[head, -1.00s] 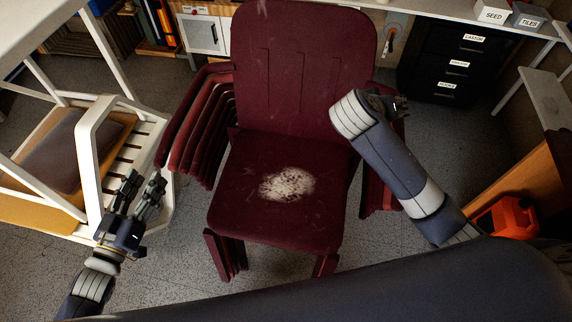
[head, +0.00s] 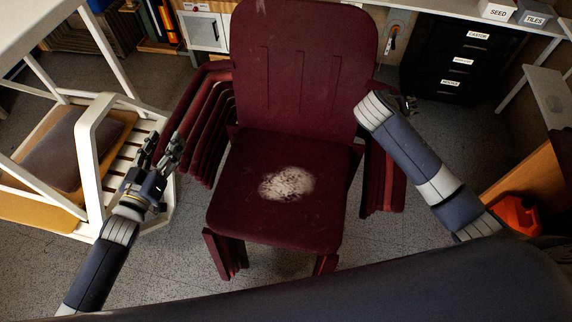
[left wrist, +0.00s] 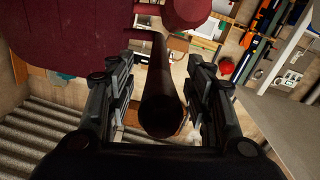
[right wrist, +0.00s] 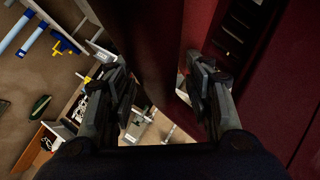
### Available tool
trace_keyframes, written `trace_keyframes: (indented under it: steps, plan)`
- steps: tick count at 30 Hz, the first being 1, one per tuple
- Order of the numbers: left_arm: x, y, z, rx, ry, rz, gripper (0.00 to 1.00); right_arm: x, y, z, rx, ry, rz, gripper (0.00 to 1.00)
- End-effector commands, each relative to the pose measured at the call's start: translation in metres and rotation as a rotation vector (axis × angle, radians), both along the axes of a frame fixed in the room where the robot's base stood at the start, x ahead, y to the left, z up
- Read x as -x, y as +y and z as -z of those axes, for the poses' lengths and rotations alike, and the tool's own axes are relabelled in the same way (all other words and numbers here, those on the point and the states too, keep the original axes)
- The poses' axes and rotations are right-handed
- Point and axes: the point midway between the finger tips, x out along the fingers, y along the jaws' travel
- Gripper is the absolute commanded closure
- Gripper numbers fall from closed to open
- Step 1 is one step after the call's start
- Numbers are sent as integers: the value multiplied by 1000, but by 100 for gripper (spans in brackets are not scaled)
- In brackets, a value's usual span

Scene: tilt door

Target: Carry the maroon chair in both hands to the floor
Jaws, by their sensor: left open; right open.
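The maroon chair (head: 290,170) stands on top of a stack, with a pale worn patch on its seat; several armrests show layered at its left side. My left gripper (head: 165,150) is open beside the front ends of those left armrests. In the left wrist view a dark maroon armrest (left wrist: 162,105) lies between the open fingers (left wrist: 158,85), with gaps on both sides. My right gripper (head: 408,104) is by the chair's right side, mostly hidden behind my forearm. In the right wrist view its fingers (right wrist: 165,85) are open, with a dark maroon part (right wrist: 150,40) beyond and between them.
A white slatted seat frame (head: 100,150) with a brown cushion stands close on the left. A black drawer unit (head: 460,62) stands under the bench at the back right. A red-orange container (head: 517,215) is on the right. Speckled floor is clear in front of the stack.

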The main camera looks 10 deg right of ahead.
Motion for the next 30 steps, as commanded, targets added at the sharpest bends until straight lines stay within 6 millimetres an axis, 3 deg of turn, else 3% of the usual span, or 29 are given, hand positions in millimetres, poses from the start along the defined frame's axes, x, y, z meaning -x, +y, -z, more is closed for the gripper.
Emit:
trace_keyframes:
  steps: [6, 13, 30]
  plan:
    - [0, 0, 0, 0, 0, 0, 52, 0, 0, 0, 0, -1, -1, 52]
    - [0, 0, 0, 0, 0, 0, 100, 0, 0, 0, 0, -1, -1, 100]
    - [-1, 0, -7, 2, -10, 2, 100, -2, -1, -7, 3, -9, 0, 100]
